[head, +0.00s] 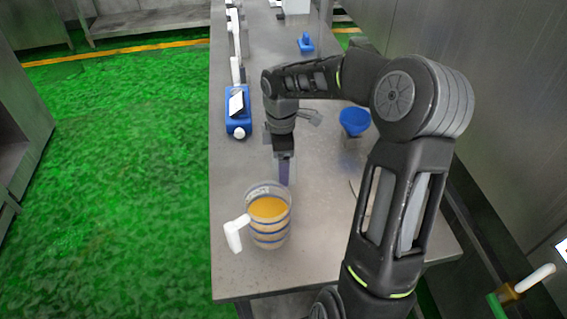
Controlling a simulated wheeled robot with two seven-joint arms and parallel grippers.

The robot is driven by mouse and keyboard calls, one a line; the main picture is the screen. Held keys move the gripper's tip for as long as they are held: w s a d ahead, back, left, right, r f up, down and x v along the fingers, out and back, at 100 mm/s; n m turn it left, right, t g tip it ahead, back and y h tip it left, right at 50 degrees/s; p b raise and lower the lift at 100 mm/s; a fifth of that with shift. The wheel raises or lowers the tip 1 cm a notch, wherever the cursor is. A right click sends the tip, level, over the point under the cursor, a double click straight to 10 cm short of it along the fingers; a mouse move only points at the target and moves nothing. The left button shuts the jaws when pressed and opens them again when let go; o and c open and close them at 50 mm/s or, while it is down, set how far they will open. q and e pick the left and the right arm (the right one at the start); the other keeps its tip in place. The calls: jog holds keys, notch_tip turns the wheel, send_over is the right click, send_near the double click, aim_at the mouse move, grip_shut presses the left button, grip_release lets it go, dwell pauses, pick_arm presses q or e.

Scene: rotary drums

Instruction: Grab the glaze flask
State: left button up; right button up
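A clear jug (268,232) with orange liquid, blue bands and a white handle stands upright on the steel table, near its front end. It looks like the glaze flask, though no label is readable. My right arm comes in from the lower right. Its gripper (284,174) points down at the jug's far rim; whether it touches the rim is unclear. Only one bluish finger shows clearly, so its opening cannot be judged. The jug's handle points left, away from the gripper. My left gripper is not in view.
A blue bottle (236,122) with a white cap lies at the table's left edge. A blue funnel-like cup (354,121) is to the right, and a small blue item (306,43) is farther back. A steel wall (510,110) bounds the right; green floor (120,150) lies left.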

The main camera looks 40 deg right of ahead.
jog(key=shift+c, duration=0.4)
jog(key=c, duration=1.5)
jog(key=shift+o, duration=0.2)
jog(key=shift+r, duration=0.1)
notch_tip(320, 180, up, 10)
jog(key=shift+f+b, duration=0.1)
jog(key=shift+b, duration=0.35)
